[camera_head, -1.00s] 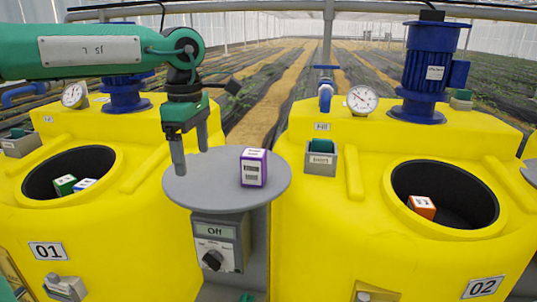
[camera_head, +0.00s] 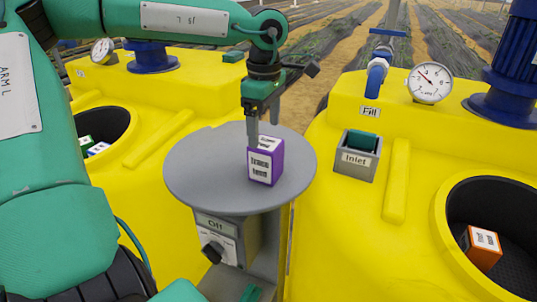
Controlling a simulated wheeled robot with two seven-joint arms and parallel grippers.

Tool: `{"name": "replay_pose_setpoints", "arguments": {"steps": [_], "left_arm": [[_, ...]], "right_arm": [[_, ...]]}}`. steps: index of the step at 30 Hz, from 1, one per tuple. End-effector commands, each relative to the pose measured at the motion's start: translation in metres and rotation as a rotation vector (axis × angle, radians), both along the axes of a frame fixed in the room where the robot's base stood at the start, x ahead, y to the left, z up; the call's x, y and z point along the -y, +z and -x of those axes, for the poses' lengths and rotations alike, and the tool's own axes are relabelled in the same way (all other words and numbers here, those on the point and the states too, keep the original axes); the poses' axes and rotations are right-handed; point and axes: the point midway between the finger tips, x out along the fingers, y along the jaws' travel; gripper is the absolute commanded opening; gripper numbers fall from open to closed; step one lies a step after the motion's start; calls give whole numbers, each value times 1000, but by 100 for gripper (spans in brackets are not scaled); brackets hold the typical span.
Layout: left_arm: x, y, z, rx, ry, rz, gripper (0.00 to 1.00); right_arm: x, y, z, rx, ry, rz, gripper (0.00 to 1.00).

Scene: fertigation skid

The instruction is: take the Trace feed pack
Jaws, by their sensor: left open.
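The Trace feed pack (camera_head: 259,167) is a purple-edged box with white labelled faces. It stands upright on the grey round table (camera_head: 200,175) between the two yellow tanks. My left gripper (camera_head: 264,128) points down at the pack's top with its two fingers apart. One finger overlaps the pack's upper left edge in the picture; I cannot tell whether it touches. The pack still rests on the table. My right gripper is not in view.
An orange pack (camera_head: 481,247) lies in the right tank's opening. Green (camera_head: 85,142) and blue (camera_head: 98,149) packs lie in the left one. A switch box (camera_head: 219,237) marked Off is under the table. The Inlet box (camera_head: 357,157) and a gauge (camera_head: 430,82) stand at right.

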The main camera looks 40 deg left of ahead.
Motion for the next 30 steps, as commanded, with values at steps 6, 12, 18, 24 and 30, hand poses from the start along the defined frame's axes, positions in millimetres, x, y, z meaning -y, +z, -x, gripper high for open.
{"name": "replay_pose_setpoints", "arguments": {"steps": [6, 12, 18, 24, 30], "left_arm": [[0, -31, 0, -2, 0, 2, 85], [1, -42, 0, -2, -1, 2, 85], [3, -63, 1, -5, -2, 2, 85], [3, -85, 0, -2, 0, 1, 85], [3, -90, 0, 1, -1, 2, 85]], "right_arm": [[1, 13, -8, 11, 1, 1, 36], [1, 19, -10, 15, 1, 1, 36], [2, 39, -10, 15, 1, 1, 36], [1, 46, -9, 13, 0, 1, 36], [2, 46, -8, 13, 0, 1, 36]]}}
